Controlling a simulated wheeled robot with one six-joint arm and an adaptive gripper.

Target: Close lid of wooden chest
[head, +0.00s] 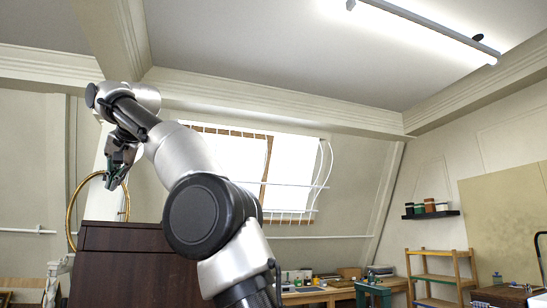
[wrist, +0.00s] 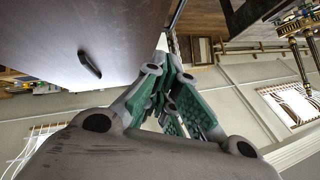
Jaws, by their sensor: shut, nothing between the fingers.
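A dark brown wooden body, which I take to be the chest (head: 135,275), stands at the lower left of the head view, with a seam below its top band. I cannot tell from here how its lid stands. My gripper (head: 115,180) points down just above and behind its top edge, beside a gold ring (head: 72,210). In the wrist view a dark brown panel (wrist: 60,35) with a small black handle (wrist: 89,64) fills the upper left. My gripper (wrist: 166,80), with green pads, is shut and empty beside this panel; contact is unclear.
My arm hides part of the room's middle. A workbench (head: 310,296) with small items runs along the back, and a wooden shelf rack (head: 440,278) stands at right. The wrist view shows gilt legs (wrist: 290,40) at the upper right.

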